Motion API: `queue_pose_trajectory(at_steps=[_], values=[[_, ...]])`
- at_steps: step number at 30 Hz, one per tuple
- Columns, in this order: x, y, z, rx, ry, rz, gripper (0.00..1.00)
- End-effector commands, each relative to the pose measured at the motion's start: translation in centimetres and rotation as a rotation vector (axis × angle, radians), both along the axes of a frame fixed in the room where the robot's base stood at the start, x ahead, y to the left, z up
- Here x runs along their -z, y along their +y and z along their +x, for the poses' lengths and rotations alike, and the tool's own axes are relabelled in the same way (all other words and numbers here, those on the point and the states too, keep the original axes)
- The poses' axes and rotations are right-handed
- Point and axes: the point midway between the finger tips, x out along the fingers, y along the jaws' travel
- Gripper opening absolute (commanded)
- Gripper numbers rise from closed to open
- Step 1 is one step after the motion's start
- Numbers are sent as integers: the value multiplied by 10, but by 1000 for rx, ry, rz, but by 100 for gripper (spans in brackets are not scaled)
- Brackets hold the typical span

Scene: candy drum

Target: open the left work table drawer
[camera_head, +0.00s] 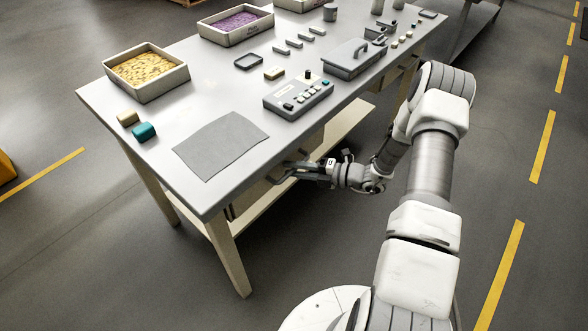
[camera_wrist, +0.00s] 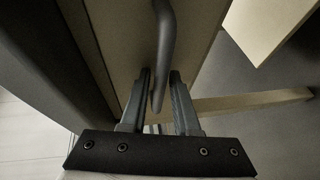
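The grey-topped work table (camera_head: 215,93) fills the middle of the head view. My gripper (camera_head: 276,172) is at its near edge, just under the tabletop. In the wrist view a tan drawer front (camera_wrist: 120,35) carries a dark curved bar handle (camera_wrist: 165,40). My gripper's two fingers (camera_wrist: 160,82) stand apart on either side of the handle's lower part. Narrow gaps show between the fingers and the bar, so it is not clamped. In the head view the tabletop hides most of the drawer front, and I see no open drawer gap.
On the tabletop are a grey mat (camera_head: 220,145), a button panel (camera_head: 298,97), a grey lidded box (camera_head: 354,58) and a tray of yellow candy (camera_head: 146,72). A lower shelf (camera_head: 335,130) runs beneath. The floor in front of the table is clear.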

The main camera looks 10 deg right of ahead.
Motion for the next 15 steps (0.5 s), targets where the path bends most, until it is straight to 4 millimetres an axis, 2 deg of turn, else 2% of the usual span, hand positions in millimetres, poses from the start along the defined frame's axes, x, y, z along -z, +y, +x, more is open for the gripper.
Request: queue_pose_trajectory(at_steps=[1,5,6,15], values=[[0,0,0,0,0,0,26],[0,0,0,0,0,0,3],[0,0,0,0,0,0,0],[0,0,0,0,0,0,0]])
